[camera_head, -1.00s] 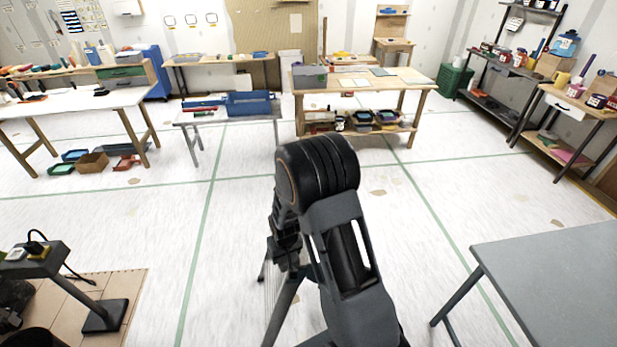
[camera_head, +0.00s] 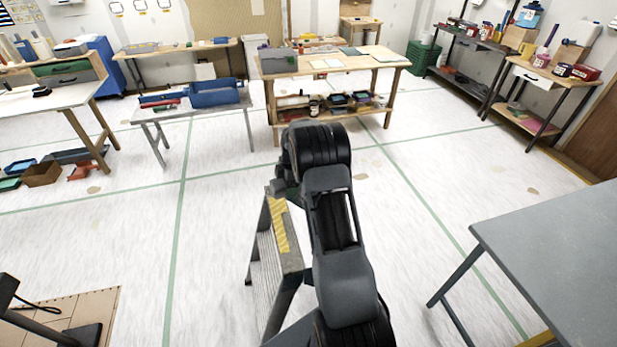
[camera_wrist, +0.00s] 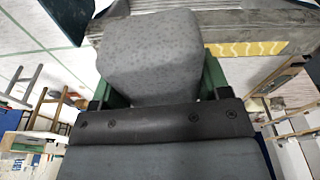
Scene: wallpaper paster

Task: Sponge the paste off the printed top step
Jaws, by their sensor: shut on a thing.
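A grey speckled block that looks like the sponge (camera_wrist: 150,52) fills the middle of the wrist view. My gripper (camera_wrist: 160,82) is shut on it, with green fingers at its two sides. The stepladder (camera_head: 262,275) stands left of my arm in the head view. Its top step (camera_head: 291,250) is grey with a yellow patterned band (camera_head: 281,224). In the wrist view the band (camera_wrist: 248,48) lies to the right of the sponge. I cannot tell whether the sponge touches the step. Paste cannot be made out clearly. My arm hides part of the ladder.
A grey table (camera_head: 560,255) stands at the right. A low table with a blue toolbox (camera_head: 220,93) and a wooden workbench (camera_head: 330,62) stand farther back. A wooden board (camera_head: 75,320) lies at lower left. Open floor surrounds the ladder.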

